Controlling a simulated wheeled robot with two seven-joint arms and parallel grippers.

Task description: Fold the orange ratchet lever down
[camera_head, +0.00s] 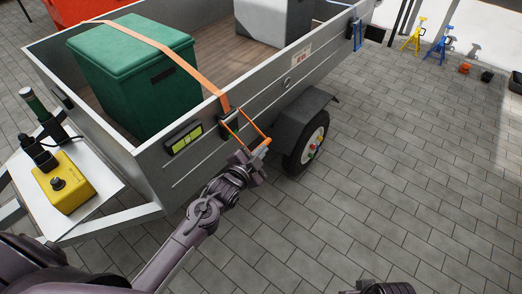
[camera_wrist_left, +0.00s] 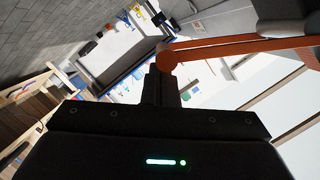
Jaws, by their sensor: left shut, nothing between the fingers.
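The orange ratchet lever (camera_head: 258,131) sticks out from the ratchet (camera_head: 226,122) on the trailer's side wall, below the orange strap (camera_head: 187,65). My left gripper (camera_head: 258,151) is at the lever's outer end, with its fingers shut and nothing between them. In the left wrist view the lever (camera_wrist_left: 235,47) runs in from the right, and its rounded end sits at the tips of my closed fingers (camera_wrist_left: 163,72). I cannot tell whether they touch. A dark part of my right arm's end (camera_head: 385,287) shows at the bottom edge, its fingers unclear.
The strap crosses a green box (camera_head: 135,80) inside the grey trailer (camera_head: 185,175). A wheel (camera_head: 312,140) under a fender stands right of the lever. A yellow box (camera_head: 62,185) is at the left.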

